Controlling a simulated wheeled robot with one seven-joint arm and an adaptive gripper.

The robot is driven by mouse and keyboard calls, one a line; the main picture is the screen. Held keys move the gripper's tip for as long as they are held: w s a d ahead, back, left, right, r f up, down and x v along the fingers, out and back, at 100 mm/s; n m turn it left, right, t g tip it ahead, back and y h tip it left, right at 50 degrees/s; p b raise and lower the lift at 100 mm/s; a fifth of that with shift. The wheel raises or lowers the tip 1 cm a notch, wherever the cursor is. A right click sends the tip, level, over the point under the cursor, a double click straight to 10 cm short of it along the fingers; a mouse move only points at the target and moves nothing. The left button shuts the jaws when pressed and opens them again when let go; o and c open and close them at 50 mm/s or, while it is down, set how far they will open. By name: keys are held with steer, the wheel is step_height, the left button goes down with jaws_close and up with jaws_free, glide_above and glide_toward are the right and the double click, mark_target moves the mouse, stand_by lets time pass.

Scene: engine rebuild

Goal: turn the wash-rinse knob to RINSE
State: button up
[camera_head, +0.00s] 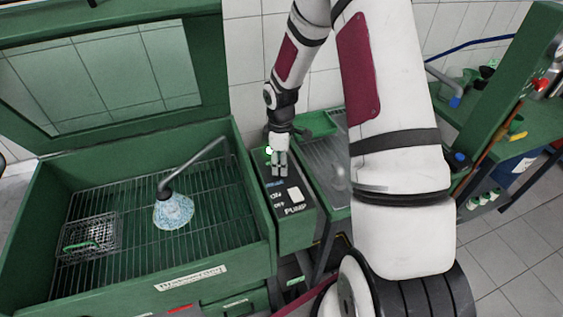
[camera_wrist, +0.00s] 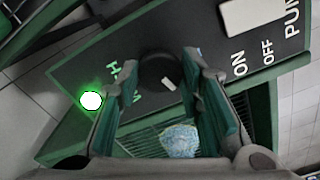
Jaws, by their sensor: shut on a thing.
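The black round knob (camera_wrist: 154,68) sits on the dark top of the control box. Its white pointer mark faces the lower right in the wrist view. My gripper (camera_wrist: 159,72) is shut on the knob, one finger on each side. Green lettering (camera_wrist: 114,68) beside the knob is partly covered by the left finger, so I cannot read the full words. In the head view, my gripper (camera_head: 279,160) points down at the control box (camera_head: 297,235), and the knob is hidden there by the fingers.
A glowing green lamp (camera_wrist: 91,100) is beside the knob. A white PUMP switch (camera_head: 295,193) with ON and OFF labels is on the same panel. The green wash basin (camera_head: 150,270) to the left holds a wire basket (camera_head: 88,238) and a blue-white part (camera_head: 173,212) on its grate.

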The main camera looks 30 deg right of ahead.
steer(key=shift+n, duration=0.4)
steer(key=o, duration=1.2)
steer(key=shift+c, duration=0.2)
step_height(320, 180, up, 12)
